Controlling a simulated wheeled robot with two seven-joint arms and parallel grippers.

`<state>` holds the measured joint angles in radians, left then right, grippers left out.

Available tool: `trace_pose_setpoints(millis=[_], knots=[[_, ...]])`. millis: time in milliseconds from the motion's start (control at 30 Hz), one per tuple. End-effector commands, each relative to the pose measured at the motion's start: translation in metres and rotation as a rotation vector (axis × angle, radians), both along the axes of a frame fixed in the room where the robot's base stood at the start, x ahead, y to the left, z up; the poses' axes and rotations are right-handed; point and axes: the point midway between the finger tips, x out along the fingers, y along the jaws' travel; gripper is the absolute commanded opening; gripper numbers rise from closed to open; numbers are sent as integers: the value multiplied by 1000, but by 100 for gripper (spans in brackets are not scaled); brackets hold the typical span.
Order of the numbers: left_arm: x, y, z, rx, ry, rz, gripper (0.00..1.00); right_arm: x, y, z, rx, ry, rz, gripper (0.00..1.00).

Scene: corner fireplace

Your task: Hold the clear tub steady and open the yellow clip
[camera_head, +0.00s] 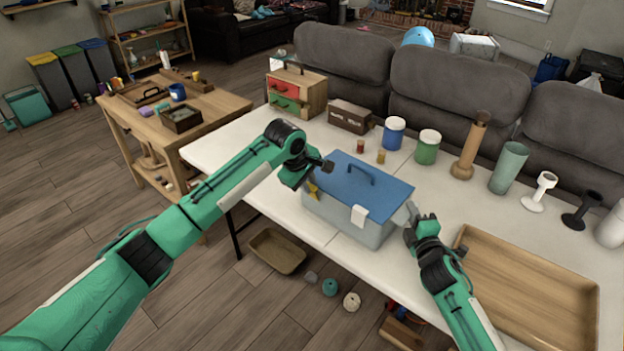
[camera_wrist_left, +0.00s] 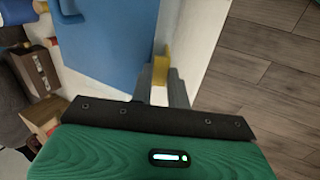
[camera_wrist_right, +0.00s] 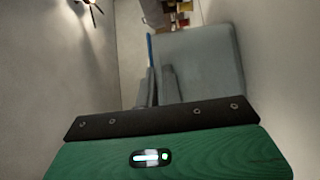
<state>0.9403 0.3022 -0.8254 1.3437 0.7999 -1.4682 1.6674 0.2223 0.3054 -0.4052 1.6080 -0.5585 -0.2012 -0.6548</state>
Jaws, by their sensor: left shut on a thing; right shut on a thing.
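The clear tub (camera_head: 345,218) stands on the white table under a blue lid (camera_head: 360,183) with a handle. The yellow clip (camera_head: 313,190) is on its left end, partly hidden by my left gripper (camera_head: 312,182). In the left wrist view, the fingers close around the yellow clip (camera_wrist_left: 162,72) beside the blue lid (camera_wrist_left: 110,45). A white clip (camera_head: 359,216) hangs at the tub's front side. My right gripper (camera_head: 412,213) is at the tub's right end. In the right wrist view, its fingers are shut at the grey tub wall (camera_wrist_right: 205,65); the exact contact is hard to see.
A wooden tray (camera_head: 530,270) lies right of my right gripper. Jars, a pepper mill (camera_head: 470,150) and cups stand behind the tub, near a brown box (camera_head: 350,117) and a small drawer chest (camera_head: 297,95). The table's front edge is close to the tub.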

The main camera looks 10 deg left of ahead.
Motion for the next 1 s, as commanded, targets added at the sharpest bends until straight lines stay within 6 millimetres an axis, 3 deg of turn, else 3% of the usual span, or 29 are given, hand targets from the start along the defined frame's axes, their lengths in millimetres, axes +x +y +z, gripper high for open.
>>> trace_pose_setpoints(millis=[500,1000], knots=[[-23,13,-18,-231,-330,-1,0,0,1,-1,1,0,2,0],[-28,17,-22,-300,-438,-1,0,0,2,0,1,0,3,0]])
